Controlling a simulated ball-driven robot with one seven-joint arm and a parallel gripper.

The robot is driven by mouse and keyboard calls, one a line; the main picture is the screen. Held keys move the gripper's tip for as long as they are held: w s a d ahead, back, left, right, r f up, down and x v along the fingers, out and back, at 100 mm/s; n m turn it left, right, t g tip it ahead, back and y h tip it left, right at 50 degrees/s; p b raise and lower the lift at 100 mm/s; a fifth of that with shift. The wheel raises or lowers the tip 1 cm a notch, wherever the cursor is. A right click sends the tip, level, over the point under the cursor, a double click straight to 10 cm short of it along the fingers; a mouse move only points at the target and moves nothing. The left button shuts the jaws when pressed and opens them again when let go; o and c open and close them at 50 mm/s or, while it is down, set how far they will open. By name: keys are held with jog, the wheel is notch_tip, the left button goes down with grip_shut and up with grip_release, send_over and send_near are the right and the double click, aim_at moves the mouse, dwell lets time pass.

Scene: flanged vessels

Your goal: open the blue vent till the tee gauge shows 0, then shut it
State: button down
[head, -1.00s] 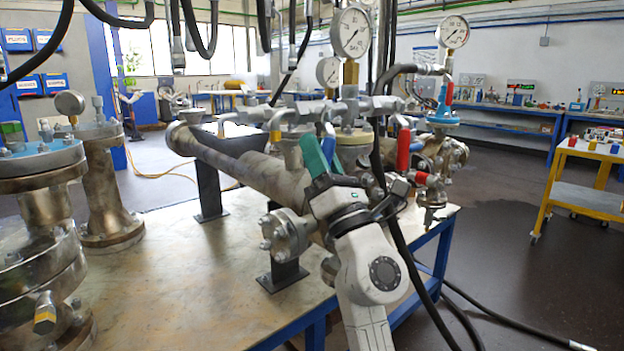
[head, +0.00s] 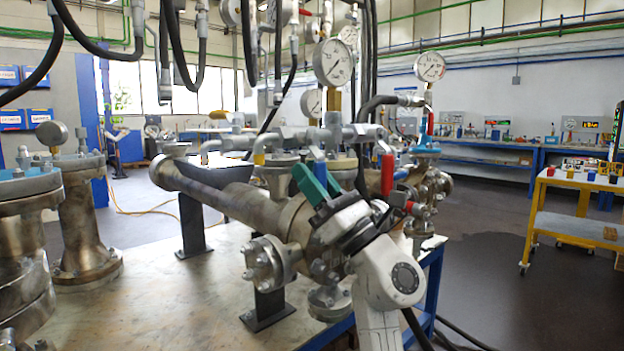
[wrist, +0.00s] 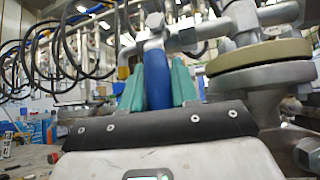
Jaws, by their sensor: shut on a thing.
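My gripper (head: 317,184) has green fingers and is shut on the blue vent handle (wrist: 157,78), which stands upright between the fingers in the wrist view. In the head view a little of the blue handle (head: 320,170) shows just behind the fingers, above the flanged pipe (head: 235,205). The lower part of the handle is hidden by my gripper. A round white gauge (head: 333,62) on a brass stem stands above the tee fittings behind it. Its needle is too small to read surely, and I cannot tell whether it is the tee gauge.
A red handle (head: 387,176) stands close to the right of my gripper. Another gauge (head: 430,66) rises above a blue flange at the right. Black hoses (head: 170,45) hang overhead. Flanged vessels (head: 85,220) stand at the left. A yellow cart (head: 575,205) is at the far right.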

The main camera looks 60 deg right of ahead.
jog(key=c, duration=0.9)
grip_release()
jog(key=shift+c, duration=0.2)
jog(key=b+v, duration=0.1)
jog(key=v, duration=1)
jog(key=shift+b, duration=0.3)
